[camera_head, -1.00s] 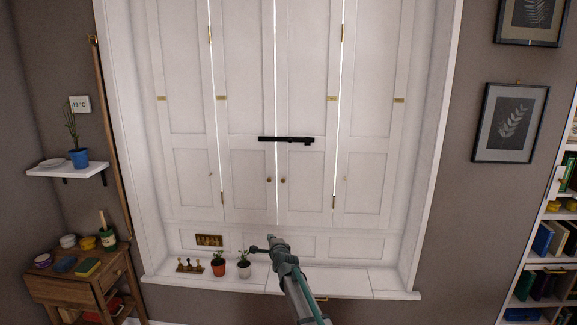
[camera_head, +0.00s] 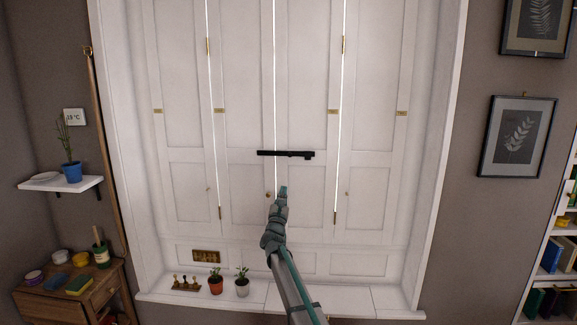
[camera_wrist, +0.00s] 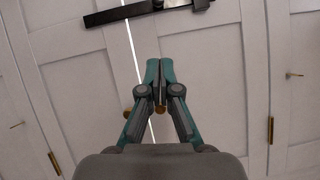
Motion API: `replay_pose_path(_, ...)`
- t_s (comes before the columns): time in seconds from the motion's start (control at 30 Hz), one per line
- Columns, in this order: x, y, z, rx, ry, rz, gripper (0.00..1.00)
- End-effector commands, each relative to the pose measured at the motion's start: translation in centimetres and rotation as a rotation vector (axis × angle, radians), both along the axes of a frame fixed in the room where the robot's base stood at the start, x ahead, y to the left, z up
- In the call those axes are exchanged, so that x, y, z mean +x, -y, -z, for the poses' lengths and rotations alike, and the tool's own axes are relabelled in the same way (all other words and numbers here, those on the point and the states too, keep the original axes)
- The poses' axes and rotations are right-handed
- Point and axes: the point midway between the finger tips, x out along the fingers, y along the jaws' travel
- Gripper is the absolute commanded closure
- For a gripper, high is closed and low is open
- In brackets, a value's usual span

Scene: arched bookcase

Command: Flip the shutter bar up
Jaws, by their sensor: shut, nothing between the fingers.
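The black shutter bar (camera_head: 286,154) lies level across the two middle white shutter panels, over the bright gap between them. In the wrist view the bar (camera_wrist: 128,14) is at the top edge, beyond my fingertips. My gripper (camera_head: 283,190) is shut and empty, below the bar and slightly right of the central gap. The wrist view shows its teal fingertips (camera_wrist: 154,66) together, apart from the bar. A small round knob (camera_head: 268,195) is just left of my gripper; the other middle knob is hidden by the gripper in the head view.
The window sill (camera_head: 340,299) below holds a red pot (camera_head: 216,285), a white pot (camera_head: 242,287) and small figures (camera_head: 186,284). A wooden side table (camera_head: 84,296) stands at left, a bookcase (camera_head: 548,275) at right. The shutter front around the bar is clear.

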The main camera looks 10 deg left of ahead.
Motion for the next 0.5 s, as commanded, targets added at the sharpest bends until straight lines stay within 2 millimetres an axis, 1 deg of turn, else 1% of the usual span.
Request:
replay_pose_path(0.33,0.1,0.0,-0.1,-0.002,-0.001,0.000,1.00)
replay_pose_path(0.5,1.0,0.0,-0.6,-0.003,-0.001,0.000,1.00)
